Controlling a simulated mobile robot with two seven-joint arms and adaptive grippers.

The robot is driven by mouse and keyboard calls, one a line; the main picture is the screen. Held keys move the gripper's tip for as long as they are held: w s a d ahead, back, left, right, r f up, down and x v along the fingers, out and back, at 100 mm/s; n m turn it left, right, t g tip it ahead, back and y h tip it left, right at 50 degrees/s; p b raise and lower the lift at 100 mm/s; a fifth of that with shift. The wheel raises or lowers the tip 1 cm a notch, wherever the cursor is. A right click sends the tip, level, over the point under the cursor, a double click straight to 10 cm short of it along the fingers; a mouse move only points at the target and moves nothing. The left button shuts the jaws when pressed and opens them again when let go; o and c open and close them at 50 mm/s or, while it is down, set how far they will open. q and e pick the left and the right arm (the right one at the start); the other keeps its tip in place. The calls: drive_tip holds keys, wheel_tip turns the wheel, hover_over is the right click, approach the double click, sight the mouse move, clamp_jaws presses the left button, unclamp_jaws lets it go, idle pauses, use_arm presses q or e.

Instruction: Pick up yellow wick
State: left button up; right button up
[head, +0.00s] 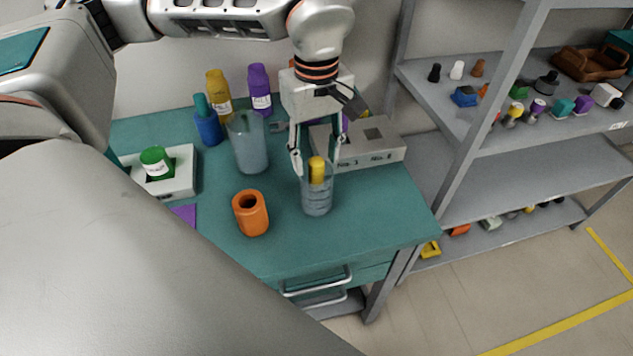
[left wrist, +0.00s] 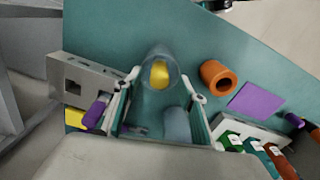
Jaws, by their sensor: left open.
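The yellow wick (head: 317,170) is a short yellow cylinder standing in a clear glass beaker (head: 317,200) on the teal table. Its top shows at the beaker's mouth. In the left wrist view the wick (left wrist: 160,74) lies between the fingertips, inside the glass (left wrist: 160,55). My left gripper (head: 316,158) points down over the beaker, open, with a finger on each side of the wick's top. It also shows open in the left wrist view (left wrist: 163,80). I cannot tell whether either finger touches the wick or glass. My right gripper is not in view.
An orange cup (head: 251,213) stands left of the beaker, with a larger glass vessel (head: 248,150) behind it. A grey box (head: 385,142) sits close behind the gripper. Bottles (head: 218,95) stand at the back. A shelf (head: 480,175) is at right. The table's front right is clear.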

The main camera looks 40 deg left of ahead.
use_arm(q)
drive_tip(key=shift+f, duration=0.7)
drive_tip(key=shift+c, duration=0.3)
clamp_jaws()
drive_tip(key=shift+r, duration=0.1)
